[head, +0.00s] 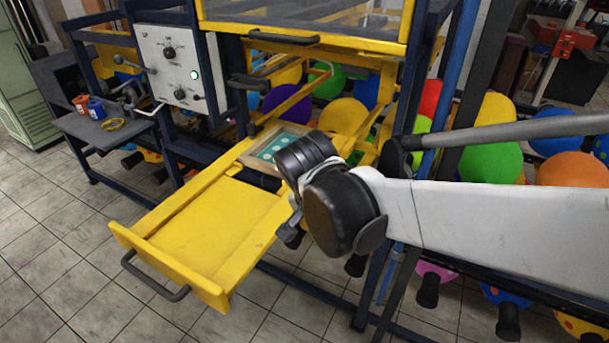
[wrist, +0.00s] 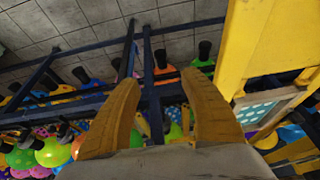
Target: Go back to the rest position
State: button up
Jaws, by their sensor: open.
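My gripper (wrist: 155,108) is open and empty in the wrist view, its two yellow-brown fingers spread apart over dark blue frame bars and the floor. In the head view my arm reaches in from the right, and its wrist hangs beside the right edge of the yellow drawer (head: 215,222). My fingers are mostly hidden behind the wrist there. The drawer is pulled out toward the lower left. A framed teal screen with pale dots (head: 279,147) lies at its inner end, partly covered by my wrist; it also shows at the right of the wrist view (wrist: 262,110).
A white control box (head: 180,65) with knobs and a lit green button is on the machine. A side shelf (head: 95,128) holds small red and blue containers. Tiled floor is clear at left.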

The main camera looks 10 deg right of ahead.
jog(key=s+d+f+n+t+y+b, duration=0.2)
jog(key=s+d+f+n+t+b, duration=0.1)
jog(key=s+d+n+b, duration=0.4)
jog(key=shift+s+f+t+b, duration=0.4)
jog(key=shift+s+f+b, duration=0.3)
jog(key=shift+s, duration=0.35)
